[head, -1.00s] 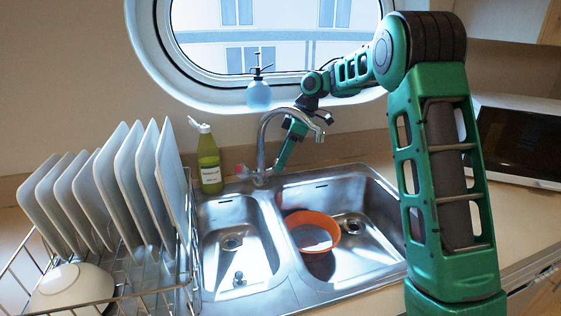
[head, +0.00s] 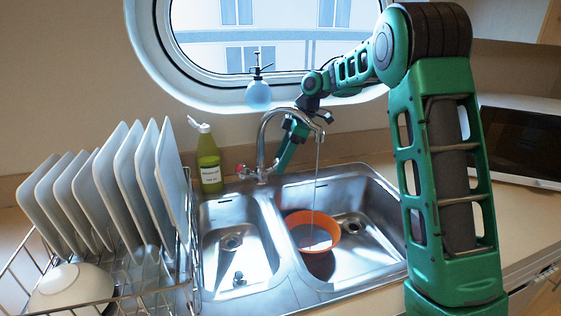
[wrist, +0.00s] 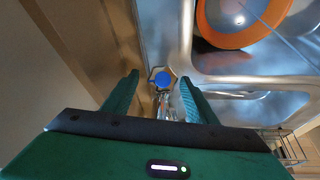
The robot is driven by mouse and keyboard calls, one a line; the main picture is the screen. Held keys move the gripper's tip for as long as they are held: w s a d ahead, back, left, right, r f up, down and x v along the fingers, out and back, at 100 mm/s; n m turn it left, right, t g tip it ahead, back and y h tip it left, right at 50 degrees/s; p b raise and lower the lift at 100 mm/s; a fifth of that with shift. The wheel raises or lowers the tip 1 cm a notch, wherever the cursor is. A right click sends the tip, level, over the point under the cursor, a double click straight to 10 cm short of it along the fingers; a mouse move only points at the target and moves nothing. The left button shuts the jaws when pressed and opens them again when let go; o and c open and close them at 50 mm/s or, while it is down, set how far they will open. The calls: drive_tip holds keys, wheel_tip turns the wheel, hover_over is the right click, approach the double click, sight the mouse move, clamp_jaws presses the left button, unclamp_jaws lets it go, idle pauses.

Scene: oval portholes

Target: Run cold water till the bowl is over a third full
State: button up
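A steel tap (head: 262,140) stands behind the double sink. A thin stream of water (head: 316,185) falls from its spout into the orange bowl (head: 331,229) in the right basin. The bowl's inside looks grey, and I cannot tell the water level. The bowl also shows at the top of the wrist view (wrist: 203,30). The tap's blue-capped knob (wrist: 162,79) lies between the fingertips of my gripper (wrist: 159,84), with a gap visible at its left. In the head view my gripper (head: 287,152) is beside the tap's right side. The red-marked knob (head: 242,170) is at the left.
A rack of white plates (head: 127,185) stands left of the sink. A green bottle (head: 209,165) is behind the empty left basin (head: 232,215). A blue spray bottle (head: 258,93) stands on the porthole sill. A microwave (head: 520,140) is at the right.

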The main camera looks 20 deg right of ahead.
drive_tip(key=v, duration=1)
drive_tip(key=shift+r, duration=0.35)
drive_tip(key=shift+d, duration=0.1)
idle(6.5)
